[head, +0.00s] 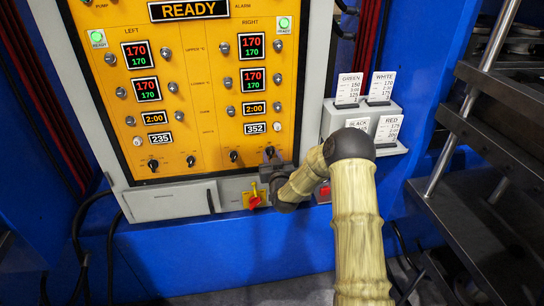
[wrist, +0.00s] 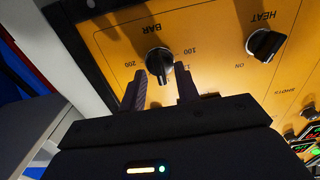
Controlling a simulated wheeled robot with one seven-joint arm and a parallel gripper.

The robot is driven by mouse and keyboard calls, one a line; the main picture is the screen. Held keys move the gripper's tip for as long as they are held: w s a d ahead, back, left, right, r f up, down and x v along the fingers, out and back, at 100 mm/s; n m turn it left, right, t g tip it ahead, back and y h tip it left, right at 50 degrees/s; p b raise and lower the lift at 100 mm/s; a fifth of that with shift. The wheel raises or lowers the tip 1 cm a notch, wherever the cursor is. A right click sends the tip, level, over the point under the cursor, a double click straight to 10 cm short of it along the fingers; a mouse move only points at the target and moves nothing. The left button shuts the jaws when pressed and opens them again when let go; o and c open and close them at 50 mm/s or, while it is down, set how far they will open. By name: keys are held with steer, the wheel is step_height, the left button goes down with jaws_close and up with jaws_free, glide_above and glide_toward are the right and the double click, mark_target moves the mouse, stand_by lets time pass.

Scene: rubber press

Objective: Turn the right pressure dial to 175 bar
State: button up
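The right pressure dial (wrist: 158,60) is a black knob on the yellow panel, marked BAR, with 100 and 200 beside it; the wrist view shows it upside down. Its exact setting is too small to read. My gripper (wrist: 160,76) is open, its two dark fingers at either side of the dial with small gaps visible; I cannot tell whether either touches it. In the head view my gripper (head: 271,168) is at the lower right of the panel, partly hiding the dial (head: 270,152).
The HEAT knob (wrist: 265,44) is beside the dial. The yellow panel (head: 200,95) holds displays and more knobs. A grey card holder (head: 345,120) stands at the right, near dark metal shelves (head: 500,140).

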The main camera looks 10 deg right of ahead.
steer(key=shift+w, duration=0.15)
steer(key=shift+c, duration=0.2)
jaws_close()
steer(key=shift+f+m+b, duration=0.1)
steer(key=shift+m+b, duration=0.3)
steer(key=shift+b, duration=0.05)
steer(key=m+b, duration=0.7)
steer(key=m, duration=0.2)
steer(key=shift+d, duration=0.2)
